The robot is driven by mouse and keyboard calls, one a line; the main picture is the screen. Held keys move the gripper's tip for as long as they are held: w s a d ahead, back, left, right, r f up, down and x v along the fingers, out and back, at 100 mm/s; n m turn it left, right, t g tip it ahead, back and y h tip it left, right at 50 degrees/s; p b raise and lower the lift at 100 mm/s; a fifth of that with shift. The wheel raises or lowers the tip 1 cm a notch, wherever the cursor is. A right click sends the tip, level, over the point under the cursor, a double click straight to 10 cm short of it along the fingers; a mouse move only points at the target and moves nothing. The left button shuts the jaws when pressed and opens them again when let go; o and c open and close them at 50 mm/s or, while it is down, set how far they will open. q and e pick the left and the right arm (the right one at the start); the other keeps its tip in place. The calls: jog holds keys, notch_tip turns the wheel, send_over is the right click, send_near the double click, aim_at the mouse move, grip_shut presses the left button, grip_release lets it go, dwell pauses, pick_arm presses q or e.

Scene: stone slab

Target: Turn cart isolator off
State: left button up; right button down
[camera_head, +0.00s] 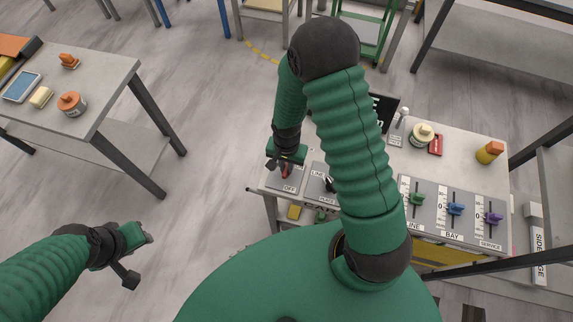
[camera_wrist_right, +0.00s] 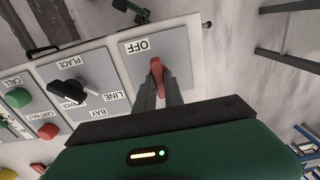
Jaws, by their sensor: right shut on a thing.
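The cart isolator shows as a red handle (camera_wrist_right: 157,75) on a grey plate (camera_wrist_right: 174,49) marked OFF in the right wrist view. My right gripper (camera_wrist_right: 160,90) is shut on this red handle. In the head view the red handle (camera_head: 286,170) is partly covered by my right gripper (camera_head: 284,162), at the left end of the cart's top. Which position the handle points to is hard to tell. My left gripper (camera_head: 136,257) hangs at the lower left over bare floor, away from the cart; its fingers are too unclear to judge.
A black knob (camera_wrist_right: 70,92) sits beside the isolator plate. The cart top (camera_head: 452,142) also holds green (camera_head: 416,198), blue (camera_head: 456,208) and purple (camera_head: 493,217) levers, a tape roll (camera_head: 422,134) and an orange-topped pot (camera_head: 489,152). A grey table (camera_head: 105,85) stands at the left; floor between is clear.

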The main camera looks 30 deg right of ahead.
jog(key=shift+n, duration=0.4)
jog(key=n, duration=0.3)
jog(key=shift+a+r+n, duration=0.1)
jog(key=shift+n, duration=0.3)
jog(key=n+p, duration=0.1)
jog(key=n, duration=0.3)
jog(key=shift+n, duration=0.3)
jog(key=n, duration=0.4)
jog(key=shift+p, duration=0.4)
jog(key=n, duration=0.4)
jog(key=shift+n+p, duration=0.3)
jog(key=shift+p, duration=0.1)
jog(key=c, duration=1.5)
grip_release()
jog(key=shift+o, duration=0.3)
jog(key=shift+s, duration=0.15)
